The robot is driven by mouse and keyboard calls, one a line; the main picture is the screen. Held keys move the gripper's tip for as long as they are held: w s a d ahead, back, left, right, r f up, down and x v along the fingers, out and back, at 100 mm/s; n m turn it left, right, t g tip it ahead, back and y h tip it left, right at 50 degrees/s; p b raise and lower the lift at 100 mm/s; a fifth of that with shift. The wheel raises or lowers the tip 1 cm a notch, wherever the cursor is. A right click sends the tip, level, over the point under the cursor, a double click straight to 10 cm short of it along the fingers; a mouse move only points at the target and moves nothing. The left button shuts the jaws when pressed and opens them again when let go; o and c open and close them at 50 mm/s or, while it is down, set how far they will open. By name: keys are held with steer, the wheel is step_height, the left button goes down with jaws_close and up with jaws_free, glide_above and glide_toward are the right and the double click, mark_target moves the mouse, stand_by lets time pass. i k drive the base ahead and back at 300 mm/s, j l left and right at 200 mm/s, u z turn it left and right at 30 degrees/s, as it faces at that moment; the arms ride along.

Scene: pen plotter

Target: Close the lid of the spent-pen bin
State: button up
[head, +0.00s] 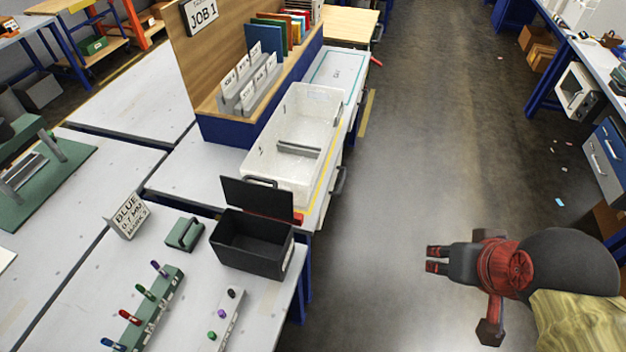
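The spent-pen bin (240,258) is a black open-topped box near the right edge of the grey worktable. Its black lid (258,196) stands raised at the far side of the box, with a handle along its top. The inside looks dark and I see no pens in it. My gripper (433,260) is at the right, over the aisle and well clear of the bin. Its two red-tipped fingers point left and lie close together with nothing seen between them. I cannot tell whether they are open or shut.
A white tray (268,166) stands just behind the lid. A green block with a handle (184,234) and a "BLUE" sign (126,216) are left of the bin. Pen racks (150,306) stand in front. The aisle floor (430,140) is clear between bin and gripper.

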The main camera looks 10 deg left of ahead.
mark_target(274, 201)
steer(key=i+l, duration=0.3)
steer(key=i, duration=0.15)
steer(key=i+l+z, duration=0.15)
steer(key=i+l, duration=0.4)
steer(key=i, duration=0.3)
steer(key=i+u, duration=0.2)
steer(key=u, duration=0.25)
steer(key=i+l+u, duration=0.1)
steer(key=i+u, duration=0.15)
steer(key=u, duration=0.15)
steer(key=i+l+u, duration=0.15)
steer(key=u, duration=0.3)
steer(key=i+l+u, duration=0.2)
steer(key=u, duration=0.2)
steer(key=i+u, duration=0.15)
steer(key=u, duration=0.3)
steer(key=i+u, duration=0.1)
steer(key=u, duration=0.35)
steer(key=i+l+u, duration=0.1)
steer(key=u, duration=0.35)
steer(key=l+u, duration=0.2)
steer(key=u, duration=0.25)
steer(key=i+l+u, duration=0.15)
steer(key=u, duration=0.3)
steer(key=i+l+u, duration=0.15)
steer(key=l+u, duration=0.3)
steer(key=k+j+z, duration=0.15)
steer(key=z, duration=0.15)
